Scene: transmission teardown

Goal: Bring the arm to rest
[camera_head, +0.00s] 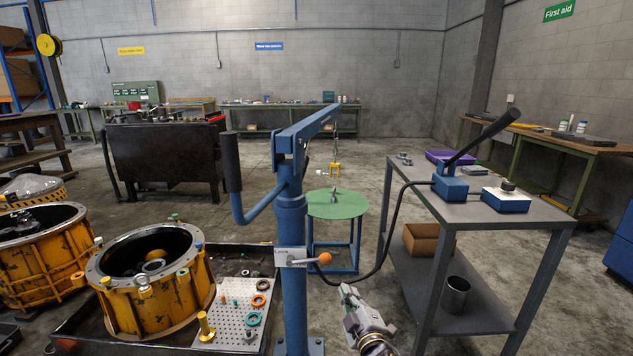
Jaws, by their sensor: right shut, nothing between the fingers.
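My right gripper (349,298) shows at the bottom, right of the middle. It is shut and empty, in front of the grey steel table and just right of the blue crane's post (291,235). It seems apart from the post and the table. The crane's boom (306,125) reaches away over the floor, with a hook (335,166) hanging above a round green stand (337,204). A lever with an orange knob (325,258) sits on the post. My left gripper is not in view.
The grey table (488,216) carries a blue pump with a black lever (482,140); its hose runs to the crane. Below are a cardboard box (420,240) and a dark cylinder (456,294). Yellow housings (150,300) stand left, beside a perforated plate (236,318) with small parts.

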